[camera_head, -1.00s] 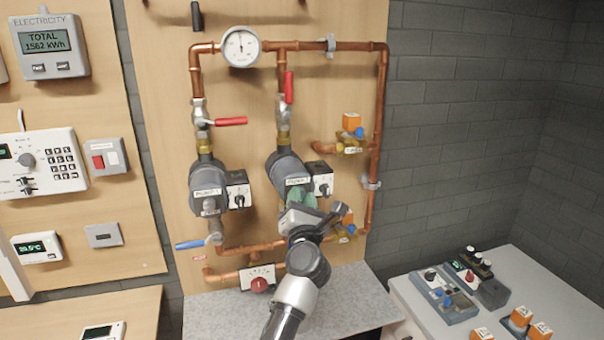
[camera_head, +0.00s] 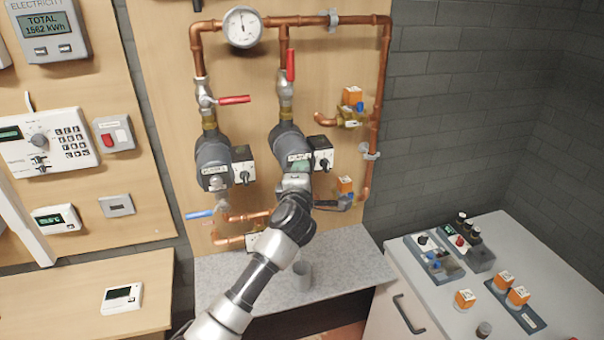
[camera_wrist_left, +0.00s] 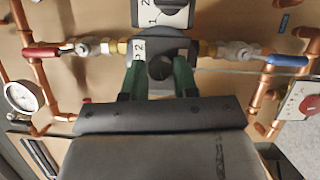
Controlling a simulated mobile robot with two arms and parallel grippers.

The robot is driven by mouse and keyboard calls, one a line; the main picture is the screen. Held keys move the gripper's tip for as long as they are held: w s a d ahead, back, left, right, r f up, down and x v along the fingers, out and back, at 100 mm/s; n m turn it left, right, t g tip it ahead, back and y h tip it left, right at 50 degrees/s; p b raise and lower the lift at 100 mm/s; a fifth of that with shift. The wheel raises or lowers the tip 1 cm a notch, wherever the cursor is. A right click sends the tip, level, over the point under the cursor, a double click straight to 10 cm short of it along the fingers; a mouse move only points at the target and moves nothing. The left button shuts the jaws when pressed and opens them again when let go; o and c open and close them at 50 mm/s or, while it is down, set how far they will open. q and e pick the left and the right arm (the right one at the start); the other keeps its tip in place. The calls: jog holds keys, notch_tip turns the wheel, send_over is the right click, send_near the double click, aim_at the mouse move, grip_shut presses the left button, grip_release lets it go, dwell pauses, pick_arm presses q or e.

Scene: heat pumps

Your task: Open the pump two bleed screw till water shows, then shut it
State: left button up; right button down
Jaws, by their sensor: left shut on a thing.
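Pump two (camera_head: 286,141) is the right-hand dark grey pump on the board, with a white label and a control box (camera_head: 322,157) at its right. My left gripper (camera_head: 297,172) is at the front of its round body and covers part of it. In the left wrist view, the green fingers (camera_wrist_left: 159,80) stand on both sides of a dark round part at the centre of the pump face (camera_wrist_left: 165,46), which I take to be the bleed screw (camera_wrist_left: 160,68). The gripper is shut on it. My right gripper is not in view.
A grey cup (camera_head: 302,275) stands on the worktop (camera_head: 350,262) below the pumps. Pump one (camera_head: 213,158) is to the left. A red lever (camera_head: 290,65) is above pump two. A valve with an orange block (camera_head: 344,186) is close to the gripper's right.

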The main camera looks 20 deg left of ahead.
pick_arm(q)
jog(key=shift+r+m+g, duration=0.1)
jog(key=shift+m+g, duration=0.5)
jog(key=shift+m, duration=1)
jog(key=o, duration=0.9)
jog(key=shift+o, duration=0.2)
jog(key=b+v, duration=0.3)
jog(key=v, duration=0.7)
jog(key=shift+s, duration=0.35)
